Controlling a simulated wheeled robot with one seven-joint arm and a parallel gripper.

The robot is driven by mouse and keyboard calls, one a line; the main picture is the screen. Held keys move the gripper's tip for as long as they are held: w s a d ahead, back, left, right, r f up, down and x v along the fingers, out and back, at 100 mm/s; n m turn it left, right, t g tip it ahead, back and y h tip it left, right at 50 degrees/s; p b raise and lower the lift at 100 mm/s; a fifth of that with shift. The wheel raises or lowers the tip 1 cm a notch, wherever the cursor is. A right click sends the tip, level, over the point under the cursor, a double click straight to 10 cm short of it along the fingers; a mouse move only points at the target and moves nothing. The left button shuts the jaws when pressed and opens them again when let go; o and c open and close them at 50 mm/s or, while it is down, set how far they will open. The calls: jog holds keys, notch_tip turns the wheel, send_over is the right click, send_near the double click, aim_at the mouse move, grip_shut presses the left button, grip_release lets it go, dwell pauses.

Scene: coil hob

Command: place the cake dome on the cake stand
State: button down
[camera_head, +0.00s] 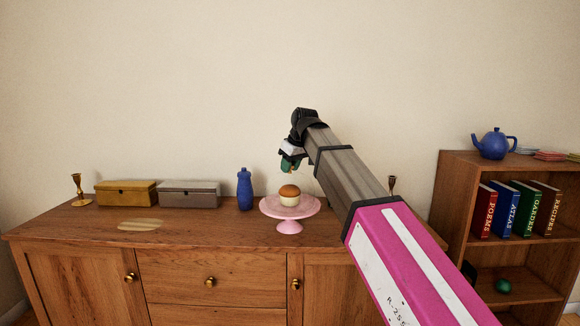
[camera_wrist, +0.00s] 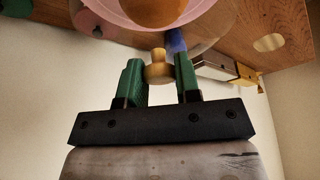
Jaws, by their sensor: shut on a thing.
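The pink cake stand (camera_head: 289,226) stands on the sideboard with a round brown-topped cake (camera_head: 289,193) on it. My gripper (camera_head: 291,166) is above the stand, pointing down. In the wrist view, my gripper (camera_wrist: 159,75) is shut on the tan knob of the cake dome (camera_wrist: 158,69), between its green fingers. The dome's clear body shows only faintly there, with the cake (camera_wrist: 155,10) and the stand's pink plate (camera_wrist: 118,14) seen beyond the knob. The dome's rim is hard to make out, so I cannot tell whether it touches the stand.
A blue bottle (camera_head: 245,190) stands just left of the stand. A grey box (camera_head: 189,194), a yellow box (camera_head: 126,193) and a brass candlestick (camera_head: 77,190) are farther left. Another candlestick (camera_head: 391,185) is partly behind my arm. A bookshelf (camera_head: 453,195) stands at right.

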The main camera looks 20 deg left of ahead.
jog(key=c, duration=0.8)
grip_release()
jog(key=v, duration=1.2)
